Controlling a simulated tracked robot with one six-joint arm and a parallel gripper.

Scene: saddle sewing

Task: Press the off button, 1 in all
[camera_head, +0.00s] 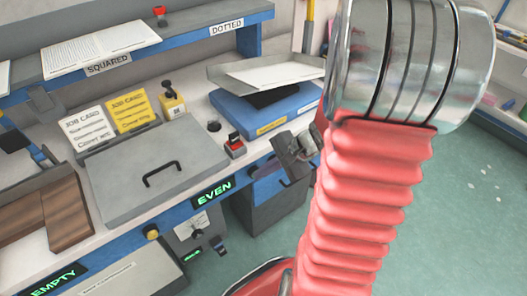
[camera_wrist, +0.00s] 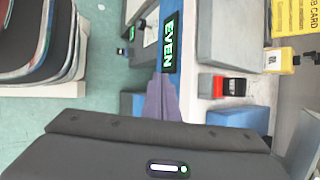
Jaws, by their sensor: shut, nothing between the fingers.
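A small box with a red-and-black switch (camera_head: 235,147) stands near the bench's front edge, left of my gripper; no "off" label is readable on it. It also shows in the wrist view (camera_wrist: 230,87), above and right of the dark gripper body. A second red button (camera_head: 159,11) sits on the upper shelf at the back. My gripper (camera_head: 288,147) is shut and empty, close to the bench edge and apart from the switch box. In the wrist view its dark body (camera_wrist: 160,135) fills the bottom and hides what lies beneath.
A blue scale-like box with a metal tray (camera_head: 265,75) stands behind the gripper. A grey lidded case (camera_head: 135,175), yellow card (camera_head: 128,110) and yellow box with a black knob (camera_head: 172,103) are left of the switch. A green EVEN sign (camera_head: 213,193) is on the bench front.

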